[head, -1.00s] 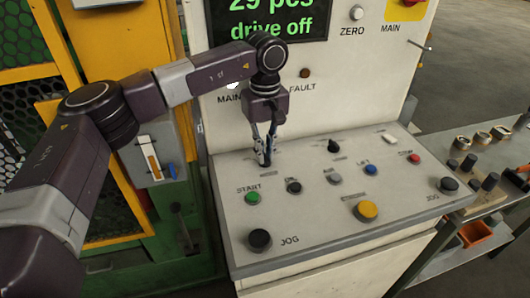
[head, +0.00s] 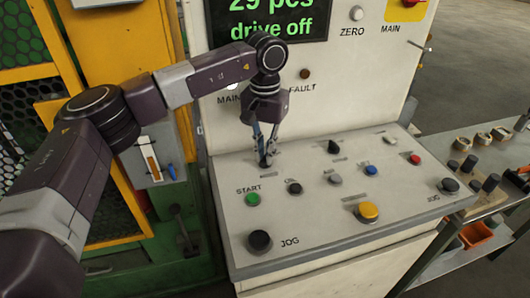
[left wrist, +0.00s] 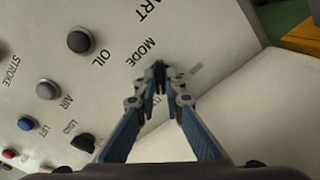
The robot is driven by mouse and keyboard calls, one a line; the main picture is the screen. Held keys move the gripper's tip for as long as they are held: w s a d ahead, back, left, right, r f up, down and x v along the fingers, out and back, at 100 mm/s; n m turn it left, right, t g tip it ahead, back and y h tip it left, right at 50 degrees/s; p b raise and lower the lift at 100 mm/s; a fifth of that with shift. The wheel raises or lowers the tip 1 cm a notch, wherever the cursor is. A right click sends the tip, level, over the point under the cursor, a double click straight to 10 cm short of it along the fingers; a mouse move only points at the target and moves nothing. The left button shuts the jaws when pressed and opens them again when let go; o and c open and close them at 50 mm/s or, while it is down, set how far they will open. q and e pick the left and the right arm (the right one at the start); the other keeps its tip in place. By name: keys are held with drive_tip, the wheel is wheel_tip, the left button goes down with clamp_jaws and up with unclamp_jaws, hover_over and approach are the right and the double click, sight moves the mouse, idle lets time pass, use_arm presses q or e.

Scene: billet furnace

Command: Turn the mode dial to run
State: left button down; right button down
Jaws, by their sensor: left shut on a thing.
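The mode dial (left wrist: 159,70) is a small dark knob on the sloped white console, beside the word MODE in the left wrist view. It is mostly hidden between my fingertips. My left gripper (head: 267,163) reaches down to the console's back left, behind the green START button (head: 253,199). It also shows in the left wrist view (left wrist: 160,78), with its fingertips shut on the dial. The dial's pointer and setting marks are too covered to read. My right gripper is not in view.
The console carries a black OIL button (head: 294,187), a dark selector knob (head: 333,147), a blue LIFT button (head: 370,170), a yellow button (head: 367,212) and a black JOG button (head: 260,241). A screen (head: 264,20) reads "drive off". A side bench (head: 430,157) stands right.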

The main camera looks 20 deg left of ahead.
use_arm(q)
drive_tip(key=shift+m, duration=0.6)
drive_tip(key=c, duration=2)
unclamp_jaws()
wheel_tip(320, 180, up, 12)
drive_tip(key=shift+r, duration=0.1)
